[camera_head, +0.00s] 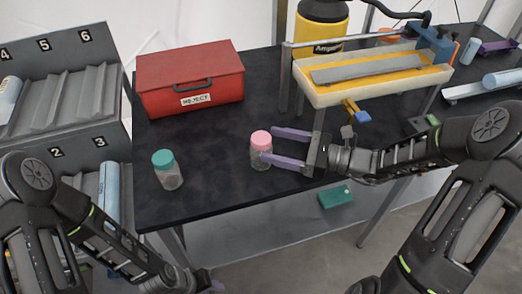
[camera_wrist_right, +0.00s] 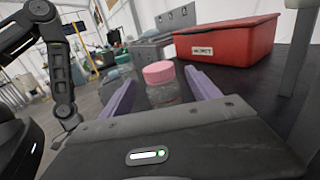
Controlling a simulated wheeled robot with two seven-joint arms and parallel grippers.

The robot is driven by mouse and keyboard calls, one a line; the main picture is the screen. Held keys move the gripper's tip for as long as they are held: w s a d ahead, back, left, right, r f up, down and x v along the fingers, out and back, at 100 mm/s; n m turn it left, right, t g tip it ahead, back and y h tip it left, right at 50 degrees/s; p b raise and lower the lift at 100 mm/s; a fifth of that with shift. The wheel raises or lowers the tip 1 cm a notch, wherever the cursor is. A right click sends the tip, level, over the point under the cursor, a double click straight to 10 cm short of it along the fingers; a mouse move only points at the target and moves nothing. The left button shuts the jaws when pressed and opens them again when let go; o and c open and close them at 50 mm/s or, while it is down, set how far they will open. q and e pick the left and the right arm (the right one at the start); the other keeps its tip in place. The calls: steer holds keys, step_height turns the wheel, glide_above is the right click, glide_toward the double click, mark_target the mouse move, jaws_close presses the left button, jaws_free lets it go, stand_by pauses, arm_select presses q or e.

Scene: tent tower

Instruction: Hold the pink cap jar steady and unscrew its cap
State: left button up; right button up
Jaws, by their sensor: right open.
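The pink cap jar (camera_head: 261,155), a clear jar with its pink cap (camera_head: 261,137) on, stands upright on the dark table near its front edge. My right gripper (camera_head: 268,145) is open, with its purple fingers pointing left at the jar. The jar is at the fingertips, and the near finger covers a little of it. In the right wrist view the pink cap (camera_wrist_right: 158,72) shows between the two spread fingers; whether either finger touches the jar I cannot tell. My left gripper (camera_head: 216,287) is low at the bottom edge, mostly cut off, away from the jar.
A jar with a teal cap (camera_head: 167,170) stands to the left on the dark table (camera_head: 215,150). A red box labelled REJECT (camera_head: 190,80) is behind it. A yellow-and-white raised stand (camera_head: 375,72) is at the back right. A numbered grey rack (camera_head: 60,90) stands at the left.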

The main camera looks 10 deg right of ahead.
steer(key=shift+x, duration=0.9)
steer(key=shift+w+a+p, duration=0.2)
steer(key=shift+a+p, duration=0.1)
steer(key=shift+a, duration=0.15)
steer(key=p+x, duration=0.1)
steer(key=x, duration=0.3)
steer(key=shift+w+a+f, duration=0.1)
steer(key=shift+c, duration=0.5)
steer(key=shift+f, duration=0.1)
steer(key=c, duration=1.3)
steer(key=shift+c, duration=0.2)
